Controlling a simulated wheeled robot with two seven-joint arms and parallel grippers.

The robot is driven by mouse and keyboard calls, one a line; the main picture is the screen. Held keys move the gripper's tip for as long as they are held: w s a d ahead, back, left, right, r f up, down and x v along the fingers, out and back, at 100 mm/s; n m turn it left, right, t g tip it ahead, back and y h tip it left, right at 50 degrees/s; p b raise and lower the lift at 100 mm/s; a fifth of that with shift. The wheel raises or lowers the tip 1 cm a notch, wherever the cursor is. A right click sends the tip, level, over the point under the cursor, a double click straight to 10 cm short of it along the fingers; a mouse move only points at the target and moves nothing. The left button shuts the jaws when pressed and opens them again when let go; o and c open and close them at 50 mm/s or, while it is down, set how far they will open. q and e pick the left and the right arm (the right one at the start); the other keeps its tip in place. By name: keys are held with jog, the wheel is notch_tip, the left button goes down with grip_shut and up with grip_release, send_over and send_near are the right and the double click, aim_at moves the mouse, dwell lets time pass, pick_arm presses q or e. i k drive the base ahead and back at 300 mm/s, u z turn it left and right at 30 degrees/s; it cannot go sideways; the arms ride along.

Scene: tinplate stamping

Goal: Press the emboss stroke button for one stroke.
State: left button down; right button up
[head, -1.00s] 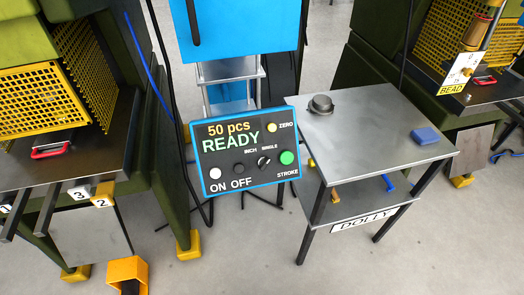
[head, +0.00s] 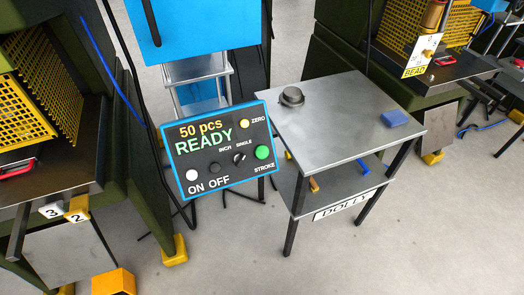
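The control panel (head: 220,148) is a dark box with a blue frame, slightly tilted in the picture, left of centre in the head view. Its display reads "50 pcs READY". The green stroke button (head: 262,152) is at its right side, above the label STROKE. A selector knob (head: 239,158) marked INCH and SINGLE is left of it. A yellow ZERO button (head: 244,124), a white ON button (head: 191,175) and a black OFF button (head: 214,167) are also on the panel. Neither of my grippers shows in the view.
A grey dolly table (head: 340,120) stands right of the panel, bearing a dark round part (head: 291,96) and a blue block (head: 394,118). Green presses with yellow mesh guards (head: 48,85) stand at left and right. A yellow foot pedal (head: 113,282) is on the floor. Front floor is clear.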

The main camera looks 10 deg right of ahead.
aim_at(261, 152)
jog(key=z, duration=1.35)
jog(key=k, duration=0.65)
jog(key=u, duration=1.25)
jog(key=i, duration=0.5)
jog(key=z, duration=0.05)
